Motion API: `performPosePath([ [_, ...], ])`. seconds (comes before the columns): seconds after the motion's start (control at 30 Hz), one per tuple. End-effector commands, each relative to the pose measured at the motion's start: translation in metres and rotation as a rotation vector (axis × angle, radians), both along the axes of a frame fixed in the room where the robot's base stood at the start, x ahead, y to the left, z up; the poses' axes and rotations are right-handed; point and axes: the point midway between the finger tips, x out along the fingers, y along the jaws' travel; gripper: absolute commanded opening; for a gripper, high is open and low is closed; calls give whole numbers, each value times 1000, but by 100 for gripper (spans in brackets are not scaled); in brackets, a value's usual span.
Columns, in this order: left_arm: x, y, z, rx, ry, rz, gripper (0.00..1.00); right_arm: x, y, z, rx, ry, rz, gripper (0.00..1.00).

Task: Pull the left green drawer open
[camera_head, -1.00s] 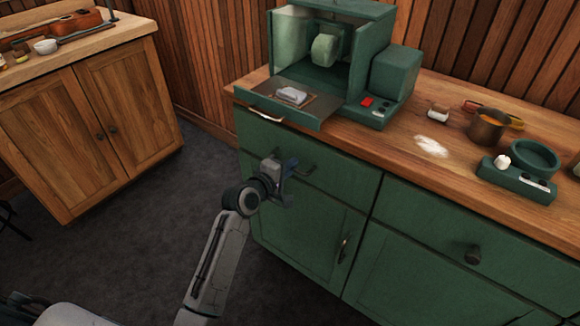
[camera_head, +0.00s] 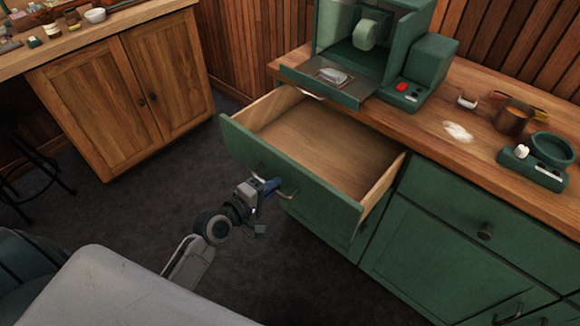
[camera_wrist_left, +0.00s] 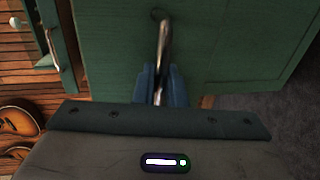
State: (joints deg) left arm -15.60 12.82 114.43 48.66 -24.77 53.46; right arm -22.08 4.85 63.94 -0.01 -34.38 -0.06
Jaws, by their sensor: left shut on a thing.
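The left green drawer (camera_head: 283,182) is pulled well out of the green cabinet, and its bare wooden inside (camera_head: 325,145) shows empty. My left gripper (camera_head: 268,187) is at the drawer's front, shut on its metal handle (camera_head: 288,194). In the left wrist view the handle (camera_wrist_left: 164,45) runs between the two blue fingers of the gripper (camera_wrist_left: 160,88), against the green front panel (camera_wrist_left: 220,45). The part of the handle between the fingers is partly hidden. My right gripper is not in view.
The wooden counter (camera_head: 420,118) holds a green machine (camera_head: 430,65), a copper pot (camera_head: 512,118) and a green scale (camera_head: 535,165). A second green drawer (camera_head: 480,230) is closed at right. A wooden cabinet (camera_head: 125,90) stands at left, with dark open floor (camera_head: 150,205) between.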

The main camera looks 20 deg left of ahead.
Motion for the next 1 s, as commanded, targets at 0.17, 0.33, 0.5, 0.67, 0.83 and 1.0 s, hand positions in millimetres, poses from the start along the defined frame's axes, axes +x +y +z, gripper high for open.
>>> performPosePath([
  [0.17, -35, 12, -2, 3, 6, -2, 0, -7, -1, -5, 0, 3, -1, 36],
  [0.33, -52, 19, -1, 1, 3, -1, 0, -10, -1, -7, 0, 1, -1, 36],
  [0.5, -58, 21, -1, 1, 2, 0, 0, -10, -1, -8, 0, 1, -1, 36],
  [0.67, -58, 21, -1, 0, 1, 0, 0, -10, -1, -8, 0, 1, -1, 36],
  [0.83, -58, 21, -1, 0, 1, 0, 0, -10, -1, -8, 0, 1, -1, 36],
  [1.0, -58, 21, -1, 0, 1, 0, 25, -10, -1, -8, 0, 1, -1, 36],
])
